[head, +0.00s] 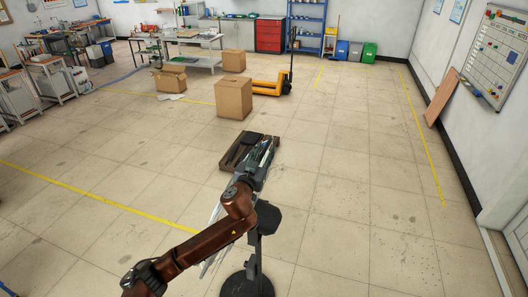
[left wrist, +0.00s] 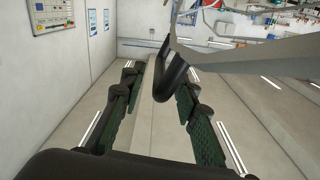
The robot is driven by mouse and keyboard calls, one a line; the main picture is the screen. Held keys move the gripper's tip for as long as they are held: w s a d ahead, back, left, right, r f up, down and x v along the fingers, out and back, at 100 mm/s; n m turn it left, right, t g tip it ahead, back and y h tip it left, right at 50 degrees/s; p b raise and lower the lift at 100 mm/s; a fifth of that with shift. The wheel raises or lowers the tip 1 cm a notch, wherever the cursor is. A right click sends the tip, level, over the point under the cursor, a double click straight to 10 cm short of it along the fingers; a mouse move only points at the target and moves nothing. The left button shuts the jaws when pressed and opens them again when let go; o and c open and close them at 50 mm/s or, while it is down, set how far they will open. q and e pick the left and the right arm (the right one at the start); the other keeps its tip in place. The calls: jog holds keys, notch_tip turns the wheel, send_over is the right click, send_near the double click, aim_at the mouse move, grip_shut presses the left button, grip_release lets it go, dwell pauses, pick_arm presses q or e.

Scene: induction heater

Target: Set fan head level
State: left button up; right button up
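The pedestal fan stands on the floor in front of me, with a round black base (head: 247,284) and a dark motor housing (head: 266,218). Its pale fan head (head: 212,240) shows nearly edge-on and is partly hidden by my left arm; I cannot tell its exact tilt. My left gripper (head: 264,152) is above and beyond the housing. In the left wrist view the gripper (left wrist: 160,88) has its two green-padded fingers apart. A grey part with a rounded black end (left wrist: 174,82) reaches in from the right, near the gap; I cannot tell whether it touches a finger. My right gripper is not in view.
A dark wooden pallet (head: 232,160) lies on the floor behind the gripper. Cardboard boxes (head: 233,98) and a yellow pallet jack (head: 272,87) stand farther back. A whiteboard (head: 498,58) hangs on the right wall. The floor to the right of the fan is clear.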

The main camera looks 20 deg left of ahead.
pick_arm(q)
jog(key=c, duration=0.8)
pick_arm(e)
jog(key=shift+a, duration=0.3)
pick_arm(q)
jog(key=shift+w+a, duration=0.1)
